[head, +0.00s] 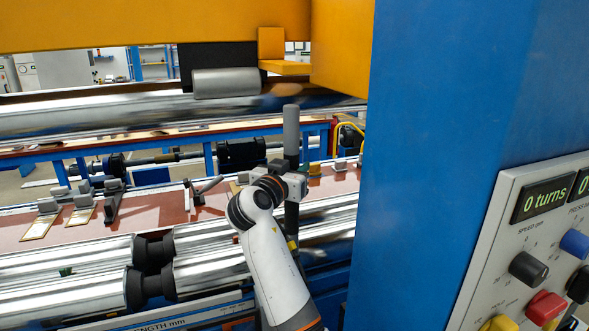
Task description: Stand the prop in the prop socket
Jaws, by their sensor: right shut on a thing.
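The prop (291,130) is an upright rod with a grey upper part and a dark lower part. My right gripper (292,184) is shut around its middle and holds it near vertical, in front of the reddish-brown bench top. I cannot make out the prop socket. My left gripper is not in view.
A blue machine column (430,160) stands close on the right, with a control panel (545,240) reading "0 turns". Shiny lower rollers (70,265) lie in front. A yellow beam (150,25) crosses above. Small brackets (112,205) stand on the bench (160,212).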

